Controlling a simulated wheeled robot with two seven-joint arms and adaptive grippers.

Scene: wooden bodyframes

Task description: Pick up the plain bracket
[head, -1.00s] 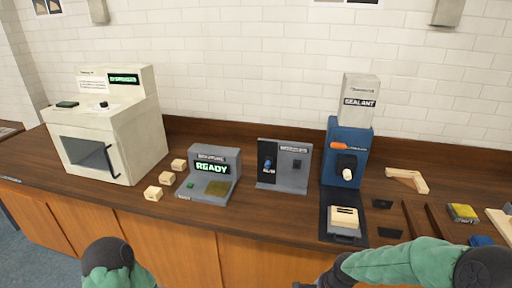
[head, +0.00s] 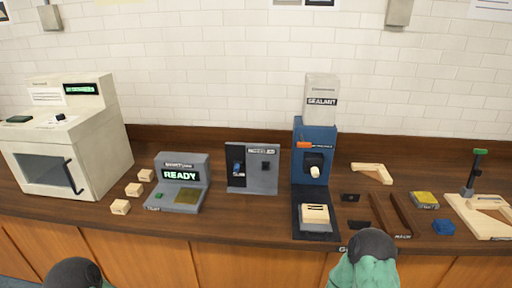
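A pale wooden angled bracket (head: 372,173) lies flat on the dark counter, right of the blue sealant machine. No marking shows on it at this size, so it looks like the plain bracket. A second wooden angled piece (head: 490,204) sits on a pale wooden board at the far right. Only green and dark parts of my arms show at the bottom edge, one at left and one right of centre. Neither gripper shows, and nothing is seen touching the bracket.
The blue sealant machine (head: 314,150) holds a wooden block (head: 315,214). Dark strips (head: 391,215), a yellow-topped block (head: 425,200) and a blue item (head: 444,227) lie in front of the bracket. A grey READY console (head: 181,180) and a white oven-like machine (head: 62,140) stand left.

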